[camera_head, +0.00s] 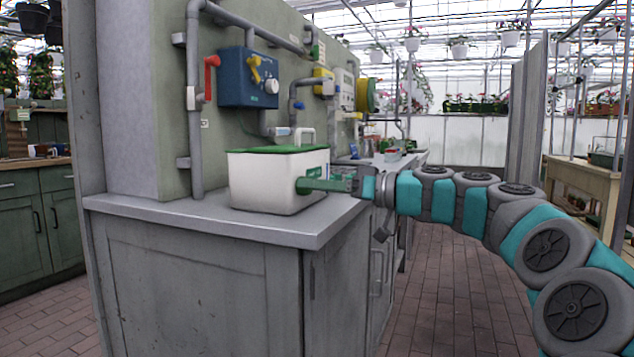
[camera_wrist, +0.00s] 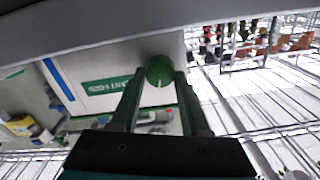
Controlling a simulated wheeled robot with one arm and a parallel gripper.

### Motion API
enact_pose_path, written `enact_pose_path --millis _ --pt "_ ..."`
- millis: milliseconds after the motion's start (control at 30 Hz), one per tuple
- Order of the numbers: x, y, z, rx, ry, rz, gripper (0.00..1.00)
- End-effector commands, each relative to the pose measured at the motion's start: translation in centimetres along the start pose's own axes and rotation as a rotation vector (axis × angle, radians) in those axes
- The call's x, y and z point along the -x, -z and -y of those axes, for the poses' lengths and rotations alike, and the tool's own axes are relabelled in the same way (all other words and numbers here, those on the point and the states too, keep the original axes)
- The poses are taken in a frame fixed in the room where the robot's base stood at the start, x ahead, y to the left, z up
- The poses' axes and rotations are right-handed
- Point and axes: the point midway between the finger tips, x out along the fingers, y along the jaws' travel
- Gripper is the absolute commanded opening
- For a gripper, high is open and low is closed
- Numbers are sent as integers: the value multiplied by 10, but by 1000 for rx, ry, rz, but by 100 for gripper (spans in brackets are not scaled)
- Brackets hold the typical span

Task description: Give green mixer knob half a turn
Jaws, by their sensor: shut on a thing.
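The mixer is a white box (camera_head: 275,185) with a green lid (camera_head: 278,149), standing on the grey counter. Its round green knob (camera_wrist: 160,69) sits on the side face towards my arm and has a white pointer line, which points down in the wrist view. My gripper (camera_wrist: 158,82) reaches in level from the right and is shut on the knob, one green finger on each side. In the head view my gripper (camera_head: 309,186) touches that side of the box and mostly hides the knob.
The grey counter (camera_head: 225,223) has free room in front of the box. Behind it, a wall carries pipes, a red lever (camera_head: 210,76) and a blue box with a yellow handle (camera_head: 248,78). The counter continues beyond with small items (camera_head: 392,154). Brick floor is open to the right.

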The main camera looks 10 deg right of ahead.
Motion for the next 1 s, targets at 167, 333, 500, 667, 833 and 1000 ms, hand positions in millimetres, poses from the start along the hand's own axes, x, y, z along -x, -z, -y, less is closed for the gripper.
enact_pose_path --millis 167,333,500,667,833,1000 --pt "0 3 1 -169 2 1 0" --pt "-1 2 0 -331 0 2 0" --pt "-1 2 0 -494 1 4 0" --pt "-1 2 0 -645 1 4 0" --pt "0 3 -2 -806 -1 1 0" --pt "-1 2 -2 -968 -1 3 0"
